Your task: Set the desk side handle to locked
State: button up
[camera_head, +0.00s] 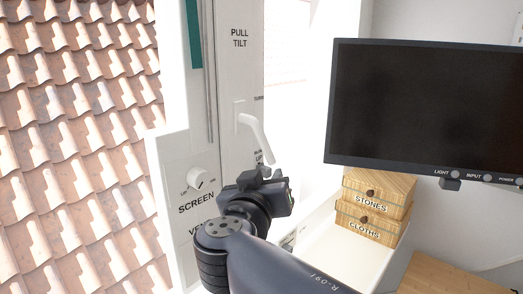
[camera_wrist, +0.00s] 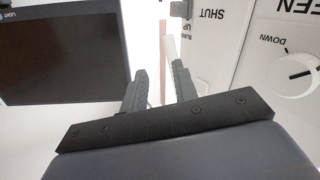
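A white lever handle (camera_head: 256,136) is mounted on the white window frame, left of the monitor. Its arm slants down and to the right from its mount, below the words PULL TILT. My gripper (camera_head: 270,178) is just below the handle's lower end in the head view. In the wrist view my gripper (camera_wrist: 159,68) has its two dark fingers apart, with nothing clearly held between them. A pale bar that looks like the handle (camera_wrist: 171,48) lies just beyond the right fingertip. I cannot tell whether they touch. The print beside the handle is partly hidden and too small to read fully.
A white SCREEN knob (camera_head: 197,179) is left of my gripper; it also shows in the wrist view (camera_wrist: 296,75). A dark monitor (camera_head: 425,103) stands at the right. Wooden STONES (camera_head: 378,190) and CLOTHS (camera_head: 368,224) boxes sit beneath it. Roof tiles show outside, left.

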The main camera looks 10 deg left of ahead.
aim_at(265, 151)
jog(key=shift+t+y, duration=0.3)
jog(key=shift+t, duration=0.1)
jog(key=w+p, duration=0.1)
jog(key=w, duration=0.2)
jog(key=w+a+r+p, duration=0.1)
jog(key=w, duration=0.3)
jog(key=w+a+p, duration=0.1)
jog(key=w+p, duration=0.1)
jog(key=w, duration=0.2)
jog(key=shift+r, duration=0.4)
jog(key=shift+c, duration=0.3)
grip_shut()
